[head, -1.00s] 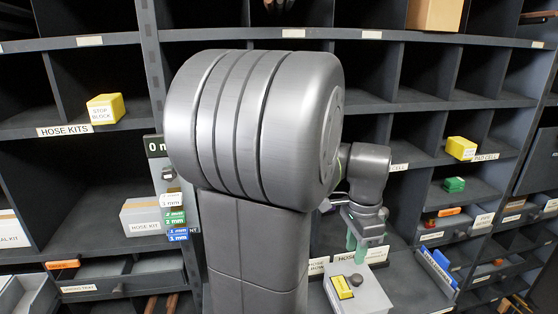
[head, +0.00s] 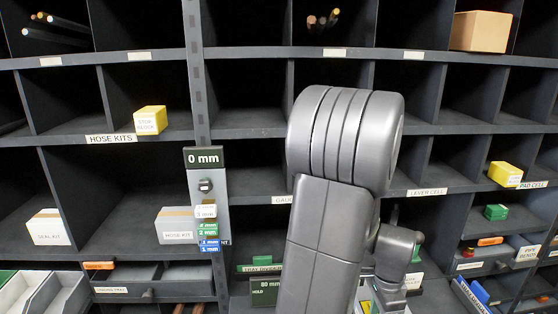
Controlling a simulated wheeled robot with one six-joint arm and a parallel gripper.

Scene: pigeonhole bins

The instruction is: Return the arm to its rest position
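My arm (head: 335,190) stands in front of the pigeonhole shelving in the head view, its large grey joint raised and its link running down to the bottom edge. My wrist and gripper (head: 388,298) are at the lower right of that link, low in the picture. The gripper is partly hidden behind the link and cut by the frame edge. I cannot see its fingertips clearly, nor whether they hold anything.
Pigeonhole shelving fills the view. A 0 mm gauge panel (head: 205,158) is on the upright. A yellow block (head: 505,174) and a green block (head: 496,212) sit at right.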

